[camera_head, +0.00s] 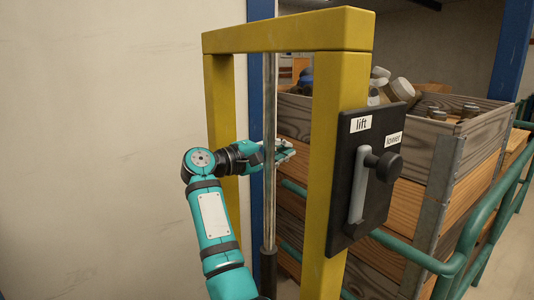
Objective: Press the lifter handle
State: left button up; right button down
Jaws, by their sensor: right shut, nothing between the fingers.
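The lifter handle (358,185) is a grey lever with a black knob (386,163). It is mounted on a black panel (345,218) with the labels "lift" and "lower", on the right post of a yellow frame (331,120). My right gripper (287,151) is shut and empty, left of the handle and apart from it. It points right, within the yellow frame's opening in the picture. A thin metal rod (269,110) crosses in front of part of it. My left gripper is not in view.
Wooden crates (410,145) with jars and metal parts stand behind the panel. Green rails (424,261) run along the right. A pale wall (110,110) fills the left side. The yellow posts and the rod are obstacles close to my right arm.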

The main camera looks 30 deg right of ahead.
jog(key=shift+s+d, duration=1.7)
jog(key=shift+s, duration=0.15)
